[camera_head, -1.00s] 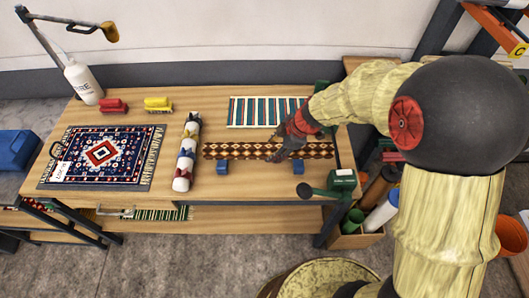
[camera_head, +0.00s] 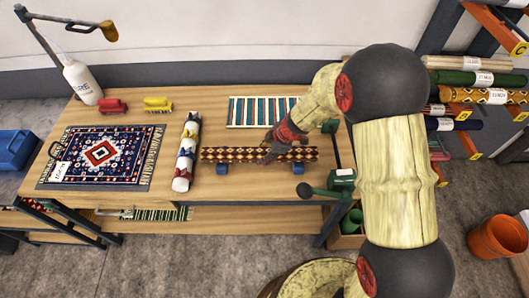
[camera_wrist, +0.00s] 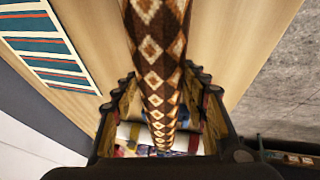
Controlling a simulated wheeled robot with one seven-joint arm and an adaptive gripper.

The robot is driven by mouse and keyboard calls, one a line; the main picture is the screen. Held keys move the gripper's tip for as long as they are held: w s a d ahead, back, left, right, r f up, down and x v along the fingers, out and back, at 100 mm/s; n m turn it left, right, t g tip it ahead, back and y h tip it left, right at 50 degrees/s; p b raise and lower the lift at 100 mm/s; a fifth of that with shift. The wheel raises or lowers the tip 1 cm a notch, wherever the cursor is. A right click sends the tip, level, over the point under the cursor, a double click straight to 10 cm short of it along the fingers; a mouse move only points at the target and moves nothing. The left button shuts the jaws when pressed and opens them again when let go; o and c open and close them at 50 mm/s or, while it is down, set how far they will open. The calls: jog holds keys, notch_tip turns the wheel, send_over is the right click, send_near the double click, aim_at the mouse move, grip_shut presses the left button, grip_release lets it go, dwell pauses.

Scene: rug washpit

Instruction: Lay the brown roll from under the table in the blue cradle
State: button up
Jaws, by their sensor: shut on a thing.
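The brown roll (camera_head: 228,155), patterned with cream and rust diamonds, lies level from left to right over the table's middle. My gripper (camera_head: 277,150) is shut on it, right of its middle. In the wrist view the roll (camera_wrist: 158,60) runs between the two fingers (camera_wrist: 165,118). The blue cradle shows as two small blue blocks, a left one (camera_head: 222,169) and a right one (camera_head: 298,169), just below the roll in the head view. The roll hides their tops, so I cannot tell whether it touches them.
A white roll with coloured bows (camera_head: 186,155) lies close to the roll's left end. A striped rug (camera_head: 255,111) lies behind, and a green clamp-like tool (camera_head: 335,182) stands at front right. A patterned rug (camera_head: 100,155) covers the table's left part.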

jog(key=shift+f+b, duration=0.1)
jog(key=shift+b, duration=0.2)
jog(key=o, duration=1.6)
jog(key=shift+r+p, duration=0.2)
jog(key=shift+p, duration=0.1)
jog(key=s+d+r+m, duration=0.2)
jog(key=s+d+r, duration=0.15)
jog(key=r, duration=0.45)
jog(key=s+d+r+m+t+h, duration=0.1)
jog(key=s+d+r+m, duration=0.15)
jog(key=s+r, duration=0.45)
jog(key=s+d+r+m, duration=0.2)
jog(key=d+r+m, duration=0.1)
jog(key=r, duration=0.7)
jog(key=s+d+r+m+h, duration=0.1)
jog(key=s+d+r+m, duration=0.1)
jog(key=s, duration=0.3)
jog(key=s+d+r+m+t+h, duration=0.1)
jog(key=s+d+r+m, duration=0.2)
jog(key=s+m, duration=0.2)
jog(key=s+d+r+m+t+h+p, duration=0.1)
jog(key=s+d+r+m, duration=0.1)
jog(key=s, duration=0.3)
jog(key=shift+s+d+r+m+h, duration=0.15)
jog(key=shift+d+r+m+h, duration=0.15)
jog(key=shift+m, duration=0.55)
